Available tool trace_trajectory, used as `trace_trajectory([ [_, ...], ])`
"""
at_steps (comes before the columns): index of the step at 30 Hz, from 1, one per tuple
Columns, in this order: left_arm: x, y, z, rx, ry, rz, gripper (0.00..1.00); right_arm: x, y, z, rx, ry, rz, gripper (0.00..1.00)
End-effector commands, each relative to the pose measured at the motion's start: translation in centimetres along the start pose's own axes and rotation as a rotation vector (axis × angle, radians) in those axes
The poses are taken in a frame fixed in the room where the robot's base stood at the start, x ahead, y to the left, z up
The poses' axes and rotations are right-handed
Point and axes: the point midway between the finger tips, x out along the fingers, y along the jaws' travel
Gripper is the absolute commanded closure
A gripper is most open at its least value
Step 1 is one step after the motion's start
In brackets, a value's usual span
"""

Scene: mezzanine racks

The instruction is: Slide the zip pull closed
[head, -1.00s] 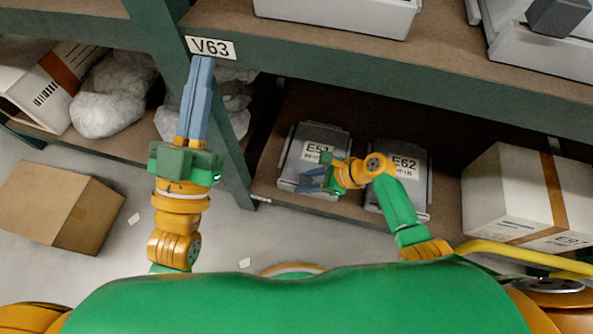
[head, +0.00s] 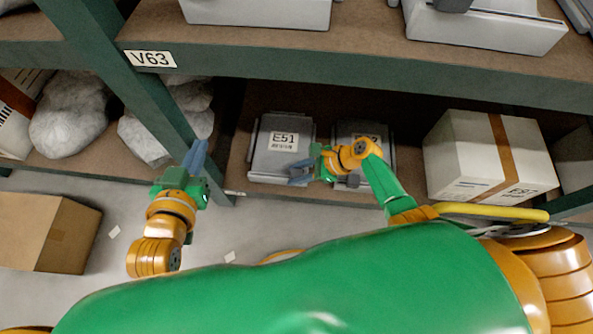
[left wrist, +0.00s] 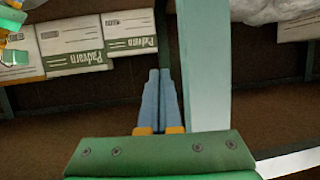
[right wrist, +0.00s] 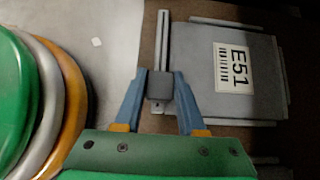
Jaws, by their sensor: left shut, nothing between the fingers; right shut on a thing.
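A flat grey case labelled E51 (head: 262,158) lies on the lower shelf. In the right wrist view, the case (right wrist: 205,100) has a pale straight track (right wrist: 163,35) along one side. A small dark block, apparently the zip pull (right wrist: 160,86), sits at that track between my right fingertips. My right gripper (head: 297,174) is shut on it at the case's front edge; it also shows in the right wrist view (right wrist: 160,80). My left gripper (head: 196,152) is shut and empty, left of the case near the green post; its fingers touch each other in the left wrist view (left wrist: 160,75).
A second grey case (head: 350,145) and a white carton (head: 470,155) stand to the right. A green post (head: 135,90) rises beside my left gripper. A brown carton (head: 40,235) is on the floor. White cartons (left wrist: 95,40) show in the left wrist view.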

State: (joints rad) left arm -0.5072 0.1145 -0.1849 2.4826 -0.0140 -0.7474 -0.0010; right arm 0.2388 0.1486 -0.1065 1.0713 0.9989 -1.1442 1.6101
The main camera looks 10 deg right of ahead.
Motion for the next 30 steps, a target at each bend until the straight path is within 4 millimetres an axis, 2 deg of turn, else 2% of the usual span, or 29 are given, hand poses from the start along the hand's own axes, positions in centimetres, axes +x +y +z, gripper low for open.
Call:
trace_trajectory([
  [1,0.0,0.0,0.0,0.000,0.001,0.000,1.00,0.0,0.1,-0.1,0.000,0.003,0.001,1.00],
  [2,0.0,0.0,0.0,0.000,0.001,0.000,1.00,0.0,0.1,-0.1,0.001,0.003,0.001,0.53],
  [4,0.0,0.0,0.0,0.000,0.001,0.000,1.00,0.0,0.0,-0.1,0.000,0.002,0.001,0.34],
  [5,0.0,0.0,0.0,0.000,0.002,0.000,1.00,0.0,0.0,-0.1,0.000,0.002,0.001,0.30],
  [14,0.0,0.0,0.0,0.000,-0.002,0.000,1.00,0.0,0.0,0.0,0.000,0.001,0.001,0.30],
  [17,-0.2,-0.1,1.0,-0.001,-0.055,-0.002,1.00,-0.3,0.0,0.1,0.000,0.001,0.000,0.30],
  [23,-1.6,-0.5,5.7,-0.011,-0.309,-0.012,1.00,-1.5,0.0,0.2,-0.001,0.001,0.000,0.30],
  [30,-5.2,-0.8,11.4,-0.026,-0.637,-0.019,1.00,-3.0,0.0,0.2,0.001,0.002,0.000,0.30],
])
